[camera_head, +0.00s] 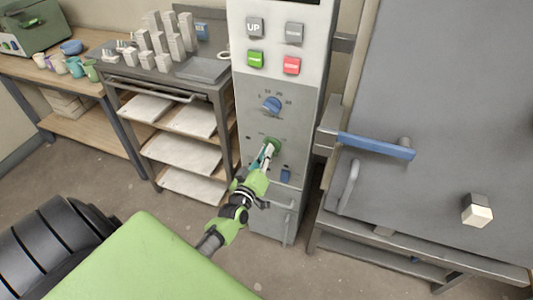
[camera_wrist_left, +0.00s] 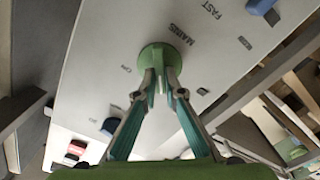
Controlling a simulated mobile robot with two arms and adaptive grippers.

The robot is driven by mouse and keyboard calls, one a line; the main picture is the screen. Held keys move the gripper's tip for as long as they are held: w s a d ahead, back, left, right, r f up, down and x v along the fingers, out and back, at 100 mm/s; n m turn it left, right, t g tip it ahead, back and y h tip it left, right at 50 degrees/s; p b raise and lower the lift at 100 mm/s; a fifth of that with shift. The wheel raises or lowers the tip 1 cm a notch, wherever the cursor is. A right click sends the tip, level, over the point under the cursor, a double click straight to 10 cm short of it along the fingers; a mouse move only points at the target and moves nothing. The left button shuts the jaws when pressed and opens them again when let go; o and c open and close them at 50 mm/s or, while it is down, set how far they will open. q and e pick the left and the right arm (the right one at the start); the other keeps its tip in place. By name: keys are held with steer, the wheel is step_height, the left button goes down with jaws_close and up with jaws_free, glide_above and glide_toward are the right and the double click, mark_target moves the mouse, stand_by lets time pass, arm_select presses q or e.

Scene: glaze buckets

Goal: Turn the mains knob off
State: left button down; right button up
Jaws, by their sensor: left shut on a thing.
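The mains knob (camera_head: 273,146) is a green round knob on the lower front of the grey control cabinet (camera_head: 247,100). My left gripper (camera_head: 267,153) reaches it from the front. In the left wrist view the green knob (camera_wrist_left: 158,57) has the printed word MAINS beside it, and my left gripper's teal-sided fingers (camera_wrist_left: 160,88) are shut on its raised grip. The fingers partly cover the knob, and I cannot tell which mark it points to. My right gripper is not in view.
Above are a blue dial (camera_head: 272,104), UP button (camera_head: 254,27), green button (camera_head: 256,59) and red button (camera_head: 292,65). A blue switch (camera_head: 286,175) sits just below the knob. The kiln door's blue handle (camera_head: 377,146) juts out at right. A shelf rack (camera_head: 172,90) stands at left.

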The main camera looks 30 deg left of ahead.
arm_select(q)
steer(key=shift+n, duration=0.6)
steer(key=c, duration=2.1)
jaws_free()
steer(key=shift+c, duration=0.2)
steer(key=shift+s, duration=0.1)
steer(key=v, duration=1.2)
steer(key=shift+f, duration=0.1)
